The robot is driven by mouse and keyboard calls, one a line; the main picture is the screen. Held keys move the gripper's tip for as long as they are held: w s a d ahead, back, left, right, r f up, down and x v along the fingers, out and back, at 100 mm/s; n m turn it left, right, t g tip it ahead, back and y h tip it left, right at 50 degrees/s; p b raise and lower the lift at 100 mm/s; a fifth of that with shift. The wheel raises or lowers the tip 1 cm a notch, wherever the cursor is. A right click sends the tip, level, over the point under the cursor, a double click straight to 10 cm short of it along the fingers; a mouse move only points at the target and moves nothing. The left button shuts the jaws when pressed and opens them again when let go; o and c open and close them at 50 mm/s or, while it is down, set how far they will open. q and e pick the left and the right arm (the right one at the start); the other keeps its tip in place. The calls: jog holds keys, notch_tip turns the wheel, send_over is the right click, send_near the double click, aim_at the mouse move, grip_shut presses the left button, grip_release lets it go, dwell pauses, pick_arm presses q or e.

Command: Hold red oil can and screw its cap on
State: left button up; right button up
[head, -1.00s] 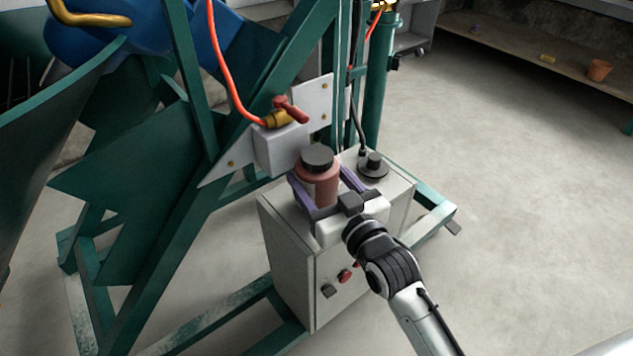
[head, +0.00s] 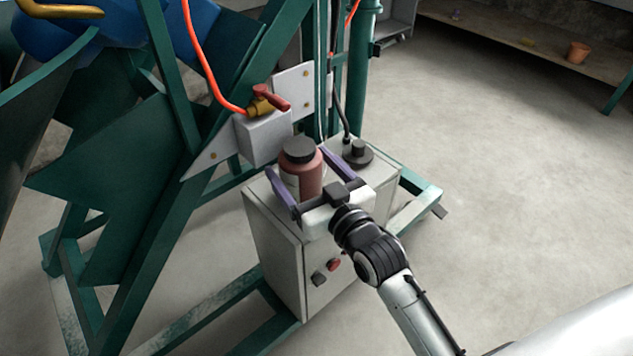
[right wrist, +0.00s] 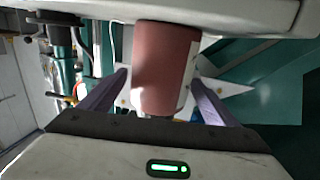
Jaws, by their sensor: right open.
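The red oil can (head: 309,182) stands upright on top of a grey cabinet, with a black cap (head: 298,150) on its top. Whether the cap is tight cannot be told. My right gripper (head: 299,160) is open, with one purple finger on each side of the can. In the right wrist view the can (right wrist: 163,70) appears upside down between the fingers, with a visible gap on both sides. My left gripper is not in view.
The grey cabinet (head: 280,245) also carries a round black fitting (head: 358,153) with a cable, close to the right finger. A white box with a red-handled valve (head: 270,99) sits behind the can. Green frame beams (head: 165,215) rise at left. Open floor (head: 510,200) lies at right.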

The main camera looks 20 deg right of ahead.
pick_arm(q)
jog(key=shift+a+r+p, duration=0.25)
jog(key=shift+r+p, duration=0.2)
jog(key=shift+p, duration=0.45)
pick_arm(e)
jog(key=s+d, duration=0.1)
jog(key=s, duration=1)
jog(key=shift+d+r, duration=0.25)
jog(key=shift+d, duration=0.1)
jog(key=shift+s, duration=0.1)
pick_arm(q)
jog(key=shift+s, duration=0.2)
pick_arm(e)
jog(key=s+a+f+g, duration=0.1)
jog(key=s+f+g, duration=0.3)
jog(key=f, duration=0.5)
jog(key=s+a+f+g, duration=0.2)
jog(key=s+f+g, duration=0.1)
jog(key=s+f, duration=0.6)
jog(key=shift+s+a+g, duration=0.25)
jog(key=shift+s+g, duration=0.05)
jog(key=shift+g, duration=0.1)
